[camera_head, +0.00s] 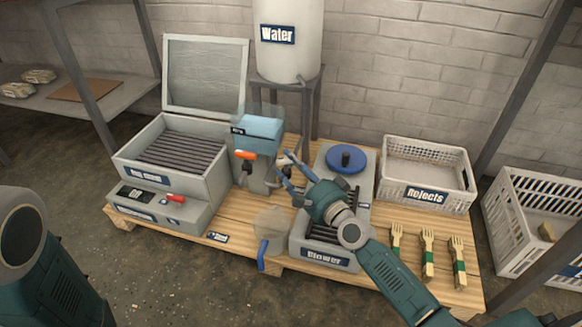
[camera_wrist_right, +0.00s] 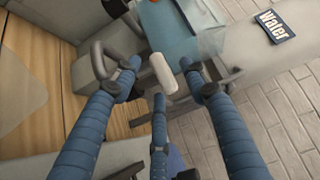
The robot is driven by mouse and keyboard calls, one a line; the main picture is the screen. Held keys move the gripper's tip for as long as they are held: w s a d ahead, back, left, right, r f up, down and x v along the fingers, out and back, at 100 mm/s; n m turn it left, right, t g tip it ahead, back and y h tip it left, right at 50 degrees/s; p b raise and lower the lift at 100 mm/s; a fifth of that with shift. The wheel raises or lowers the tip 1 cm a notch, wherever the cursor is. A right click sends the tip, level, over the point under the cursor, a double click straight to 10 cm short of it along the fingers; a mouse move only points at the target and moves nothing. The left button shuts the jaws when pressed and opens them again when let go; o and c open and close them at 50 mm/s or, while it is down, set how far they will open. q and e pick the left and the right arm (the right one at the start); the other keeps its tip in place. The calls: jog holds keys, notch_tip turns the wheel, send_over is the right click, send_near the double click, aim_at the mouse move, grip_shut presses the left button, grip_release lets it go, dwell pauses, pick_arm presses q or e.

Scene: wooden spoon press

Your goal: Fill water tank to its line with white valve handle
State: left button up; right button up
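A clear tank holding blue water (camera_head: 258,130) stands at the back middle of the wooden bench, with an orange handle (camera_head: 245,155) on its front. The white valve handle (camera_wrist_right: 163,74) shows in the right wrist view as a short white bar. My right gripper (camera_head: 286,170) reaches in over the blower to the tank's right side. In the wrist view its three blue fingers are spread, with the white handle between their tips; I cannot tell if they touch it. The tank's fill line cannot be made out. My left gripper is out of view; only my left arm shows.
A white Water barrel (camera_head: 290,50) stands on a frame behind the tank. A grey box with open lid (camera_head: 175,150) is left, the blower (camera_head: 325,258) under my right arm.

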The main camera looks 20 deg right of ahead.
jog(key=shift+s, duration=0.15)
jog(key=v, duration=1.1)
jog(key=shift+s+d, duration=0.2)
jog(key=shift+s, duration=0.15)
